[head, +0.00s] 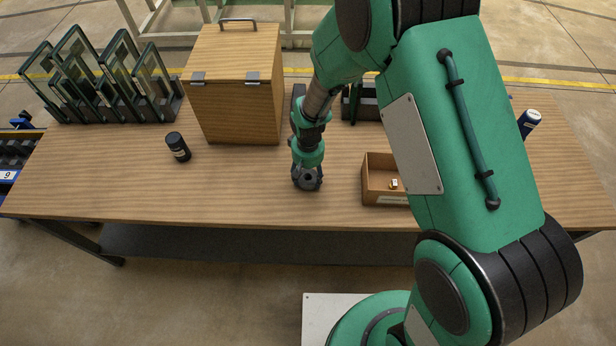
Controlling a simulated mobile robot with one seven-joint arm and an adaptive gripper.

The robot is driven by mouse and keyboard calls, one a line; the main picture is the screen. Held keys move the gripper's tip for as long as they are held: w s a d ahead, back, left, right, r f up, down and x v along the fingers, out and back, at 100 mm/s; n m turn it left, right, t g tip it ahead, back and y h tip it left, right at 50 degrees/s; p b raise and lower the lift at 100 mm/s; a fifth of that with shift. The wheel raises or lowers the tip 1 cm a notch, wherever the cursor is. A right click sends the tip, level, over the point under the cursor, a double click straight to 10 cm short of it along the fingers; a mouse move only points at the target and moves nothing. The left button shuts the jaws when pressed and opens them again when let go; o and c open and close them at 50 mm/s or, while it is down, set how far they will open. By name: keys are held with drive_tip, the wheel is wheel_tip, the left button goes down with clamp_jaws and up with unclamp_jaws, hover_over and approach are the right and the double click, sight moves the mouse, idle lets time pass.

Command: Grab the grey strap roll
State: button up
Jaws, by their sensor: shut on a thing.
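My gripper (306,172) points down at the middle of the wooden table, right of the wooden box. It is shut on a small dark grey round thing, seemingly the grey strap roll (308,183), with a dark hole in its middle. The fingers cover part of the roll. The roll is at or just above the table top; I cannot tell whether it touches.
Framed panels (98,75) stand at the back left. An open wooden tray (378,182) is to the right, partly behind my arm. A dark blue bottle (529,123) stands far right.

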sight(308, 178)
drive_tip(key=r, duration=0.3)
drive_tip(key=shift+s+d+r+p, duration=0.1)
drive_tip(key=shift+s+r+p, duration=0.15)
drive_tip(key=shift+p, duration=0.15)
drive_tip(key=s+d, duration=0.2)
drive_tip(key=s, duration=0.2)
drive_tip(key=s+d+p, duration=0.1)
drive_tip(key=s, duration=0.4)
drive_tip(key=s+d+r, duration=0.1)
drive_tip(key=s+d, duration=0.1)
drive_tip(key=s, duration=0.3)
drive_tip(key=shift+s+d+r, duration=0.1)
drive_tip(key=shift+s+d, duration=0.1)
drive_tip(key=shift+d, duration=0.15)
